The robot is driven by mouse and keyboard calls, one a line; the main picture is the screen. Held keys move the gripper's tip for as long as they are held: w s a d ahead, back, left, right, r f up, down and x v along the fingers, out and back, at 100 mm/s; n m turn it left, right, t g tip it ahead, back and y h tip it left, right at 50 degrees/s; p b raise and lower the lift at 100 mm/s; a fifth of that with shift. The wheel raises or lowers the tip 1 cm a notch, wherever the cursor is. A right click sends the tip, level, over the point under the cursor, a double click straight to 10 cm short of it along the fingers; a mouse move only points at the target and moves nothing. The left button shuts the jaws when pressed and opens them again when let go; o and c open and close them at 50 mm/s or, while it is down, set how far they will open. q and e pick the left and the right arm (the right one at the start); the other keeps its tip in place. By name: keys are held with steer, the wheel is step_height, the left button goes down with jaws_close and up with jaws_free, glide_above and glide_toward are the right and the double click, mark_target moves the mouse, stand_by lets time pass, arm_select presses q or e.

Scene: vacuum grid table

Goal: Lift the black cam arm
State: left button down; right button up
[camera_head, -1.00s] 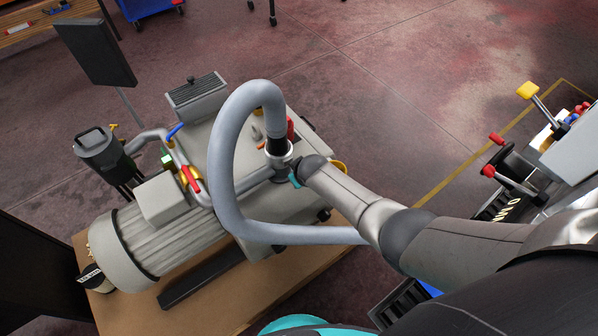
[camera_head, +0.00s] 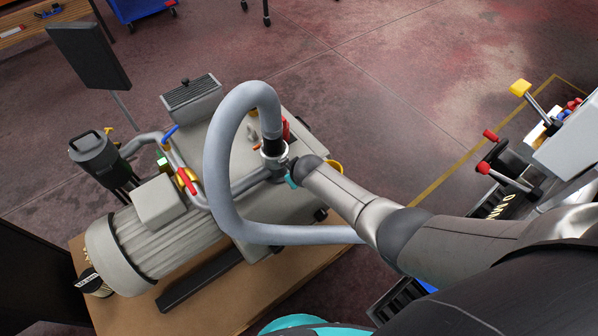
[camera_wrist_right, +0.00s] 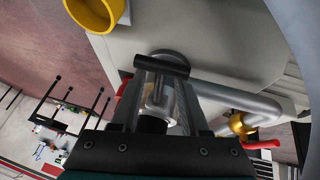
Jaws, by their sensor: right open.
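In the right wrist view a dark bar (camera_wrist_right: 162,66), which looks like the black cam arm, lies crosswise at the tips of my right gripper (camera_wrist_right: 160,92). The gripper is open, one finger on each side of a shiny metal fitting and a dark hooked part below the bar. I cannot tell whether the fingers touch the bar. In the head view my right arm reaches in from the right to the metal coupling (camera_head: 274,150) at the end of the grey hose (camera_head: 213,150). The arm hides the fingertips and the cam arm there. My left gripper is not in view.
The grey pump (camera_head: 158,240) stands on a brown board (camera_head: 235,292). The hose loops high beside my right arm. A red-handled valve (camera_head: 187,180) and a yellow ring (camera_wrist_right: 95,12) are close by. Open floor (camera_head: 400,90) lies behind.

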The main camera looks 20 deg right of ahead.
steer(key=p+v, duration=0.8)
steer(key=v, duration=0.7)
steer(key=shift+f, duration=0.1)
steer(key=s+d+f+m+g+b, duration=0.3)
steer(key=s+f+b, duration=0.6)
steer(key=s+f, duration=1.75)
steer(key=s+d+f+g+b, duration=0.1)
steer(key=s+d+f+g, duration=0.1)
steer(key=s+f, duration=0.5)
steer(key=s, duration=0.3)
steer(key=shift+s+n+b, duration=0.4)
